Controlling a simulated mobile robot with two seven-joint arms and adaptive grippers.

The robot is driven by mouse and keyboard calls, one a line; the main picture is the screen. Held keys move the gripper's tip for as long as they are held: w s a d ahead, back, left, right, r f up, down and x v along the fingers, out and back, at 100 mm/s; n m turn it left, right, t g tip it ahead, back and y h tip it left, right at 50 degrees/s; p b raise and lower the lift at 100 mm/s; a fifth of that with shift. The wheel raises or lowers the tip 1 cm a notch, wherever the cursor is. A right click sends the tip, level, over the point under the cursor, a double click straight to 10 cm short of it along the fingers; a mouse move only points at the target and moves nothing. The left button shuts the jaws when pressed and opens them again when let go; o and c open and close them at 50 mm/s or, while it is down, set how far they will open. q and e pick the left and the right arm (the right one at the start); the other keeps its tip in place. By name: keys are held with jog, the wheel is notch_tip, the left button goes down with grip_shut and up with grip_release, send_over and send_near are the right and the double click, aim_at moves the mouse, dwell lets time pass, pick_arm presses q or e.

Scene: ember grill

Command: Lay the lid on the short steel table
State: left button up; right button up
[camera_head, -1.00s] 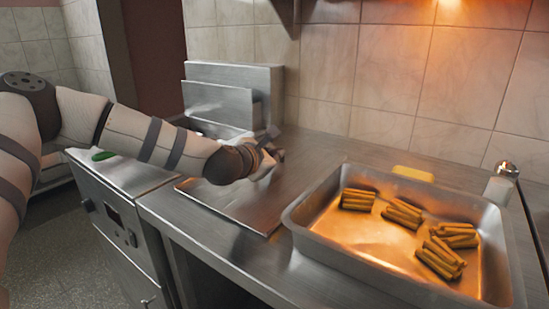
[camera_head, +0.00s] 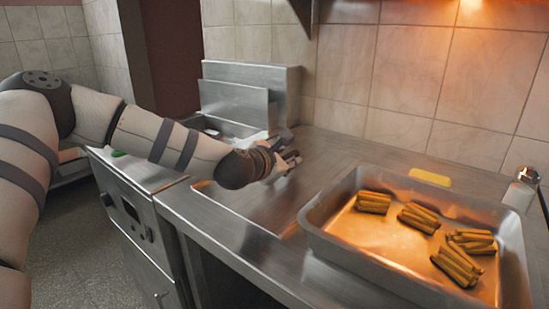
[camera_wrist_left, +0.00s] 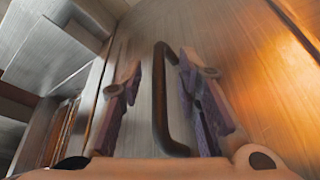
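The lid (camera_head: 238,212) looks like a flat steel sheet lying on the steel worktop beside the tray. Its dark bar handle (camera_wrist_left: 160,105) shows in the left wrist view. My left gripper (camera_head: 288,160) is over the far part of the lid. In the left wrist view its two fingers (camera_wrist_left: 160,72) are apart, one on each side of the handle, with gaps visible. I cannot tell how far above the lid they are. My arm hides part of the lid. My right gripper is not in view. I cannot tell which surface is the short steel table.
A deep steel tray (camera_head: 345,250) with several bundles of yellow sticks stands to the right. A yellow block (camera_head: 430,177) and a shaker (camera_head: 522,188) are behind it. A steel unit with an upright back panel (camera_head: 250,85) stands behind my arm. Steel cabinets (camera_head: 135,215) stand left.

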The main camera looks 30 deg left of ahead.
pick_arm(q)
jog(key=s+r, duration=0.2)
jog(key=s, duration=0.1)
jog(key=s+r+p, duration=0.1)
jog(key=shift+s+d, duration=0.15)
jog(key=shift+d, duration=0.15)
jog(key=shift+f+v, duration=0.2)
jog(key=shift+v, duration=0.7)
jog(key=shift+f+v, duration=0.15)
jog(key=shift+v, duration=0.75)
jog(key=shift+f+v, duration=0.2)
jog(key=shift+v, duration=0.7)
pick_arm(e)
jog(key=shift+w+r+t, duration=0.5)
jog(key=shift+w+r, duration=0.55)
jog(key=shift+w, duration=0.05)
pick_arm(q)
jog(key=shift+s, duration=0.2)
